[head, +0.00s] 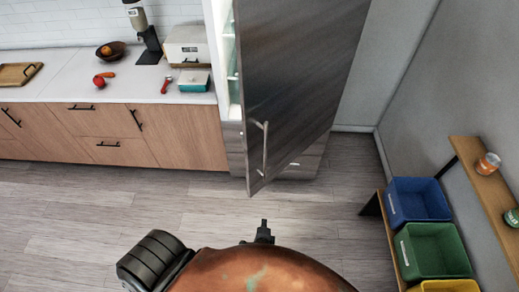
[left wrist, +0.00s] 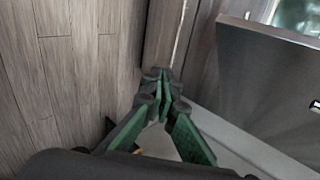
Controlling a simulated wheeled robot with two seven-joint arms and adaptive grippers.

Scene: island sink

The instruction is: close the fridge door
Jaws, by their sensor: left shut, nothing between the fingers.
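The fridge door (head: 295,75) is a tall dark wood-grain panel with a metal bar handle (head: 263,148). It stands wide open, and the lit fridge interior (head: 231,65) shows at its left. My left gripper (head: 264,232) shows as a small dark tip in front of and below the door's lower edge, apart from the handle. In the left wrist view its green-padded fingers (left wrist: 162,85) are closed together and empty. A dark grey panel (left wrist: 262,85), apparently part of the fridge, is to their right. My right gripper is not in view.
A counter (head: 75,85) with wooden drawers runs along the left, holding a bowl (head: 111,49), a coffee machine and a white box. At right are blue (head: 420,198) and green bins (head: 435,249) and a shelf (head: 489,198) with cans. Open floor lies before the door.

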